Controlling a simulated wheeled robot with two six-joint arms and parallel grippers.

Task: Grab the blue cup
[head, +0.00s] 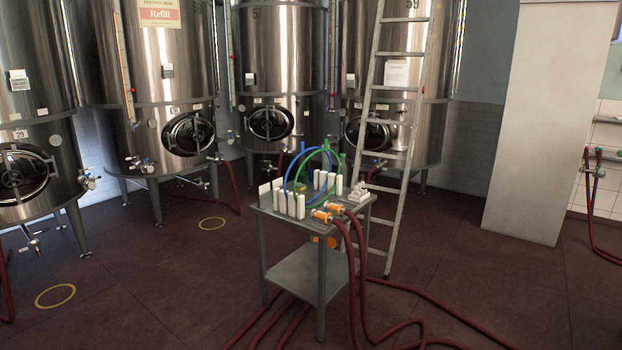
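I cannot make out a blue cup in the head view. Several white upright bottle-like pieces (291,204) stand around the hoops. Things behind them are partly hidden and too small to tell. Neither of my grippers is in view.
Orange pump fittings (322,216) with dark red hoses (357,285) hang over the table's front right and run across the floor. A ladder (392,130) stands behind it. Large steel tanks (275,60) line the back. Floor at left and right is mostly clear.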

